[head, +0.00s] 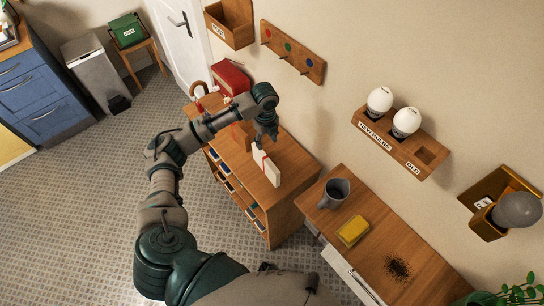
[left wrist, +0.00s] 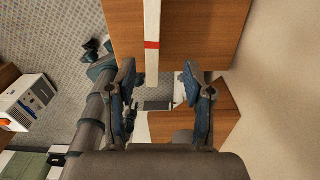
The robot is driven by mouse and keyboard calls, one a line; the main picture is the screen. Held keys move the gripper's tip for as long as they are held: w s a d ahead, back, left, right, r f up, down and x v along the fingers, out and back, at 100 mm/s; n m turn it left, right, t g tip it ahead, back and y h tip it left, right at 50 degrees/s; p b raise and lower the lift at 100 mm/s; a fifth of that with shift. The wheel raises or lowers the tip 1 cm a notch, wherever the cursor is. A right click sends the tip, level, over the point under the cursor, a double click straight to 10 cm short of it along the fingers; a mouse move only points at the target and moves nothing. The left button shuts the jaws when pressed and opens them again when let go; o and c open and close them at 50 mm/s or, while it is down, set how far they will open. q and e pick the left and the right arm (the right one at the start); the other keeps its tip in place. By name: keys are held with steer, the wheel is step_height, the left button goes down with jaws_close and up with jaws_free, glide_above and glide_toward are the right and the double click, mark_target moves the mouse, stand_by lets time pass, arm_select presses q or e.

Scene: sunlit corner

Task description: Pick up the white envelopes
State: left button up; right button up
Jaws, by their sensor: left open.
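The white envelopes (head: 266,167) stand on edge as a bundle with a red band on the wooden cabinet top (head: 292,158). In the left wrist view the bundle (left wrist: 152,25) shows edge-on as a narrow white strip, its red band across it. My left gripper (head: 266,138) is just above the bundle in the head view. In the left wrist view the gripper (left wrist: 160,72) is open, and the bundle's end lies between its two fingers, nearer the left one. I cannot tell whether they touch. My right gripper is not in view.
A red box (head: 231,77) stands at the cabinet's far end, and slots with items line its front. A second table holds a grey mug (head: 335,192), a yellow sponge (head: 353,231) and dark crumbs (head: 398,268). A wall shelf (head: 400,143) holds white bulbs.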

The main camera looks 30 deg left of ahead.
mark_target(268, 159)
arm_select(q)
steer(key=f, duration=0.2)
steer(key=s+f, duration=0.1)
steer(key=f, duration=0.1)
steer(key=s+f, duration=0.1)
steer(key=f, duration=0.1)
steer(key=shift+a+f, duration=0.3)
steer(key=shift+f, duration=0.05)
steer(key=f, duration=0.1)
steer(key=d+f, duration=0.1)
steer(key=f, duration=0.1)
steer(key=w+f, duration=0.1)
steer(key=shift+d+f, duration=0.2)
steer(key=shift+d, duration=0.05)
steer(key=f, duration=0.3)
steer(key=f+p, duration=0.1)
steer(key=shift+s+a+f, duration=0.3)
steer(key=shift+s+a, duration=0.05)
steer(key=shift+s, duration=0.05)
steer(key=shift+w+a+f, duration=0.1)
steer(key=shift+a+f, duration=0.05)
steer(key=shift+f, duration=0.2)
steer(key=shift+d+r, duration=0.1)
steer(key=shift+d, duration=0.2)
steer(key=shift+c, duration=1)
steer(key=shift+d, duration=0.15)
jaws_close()
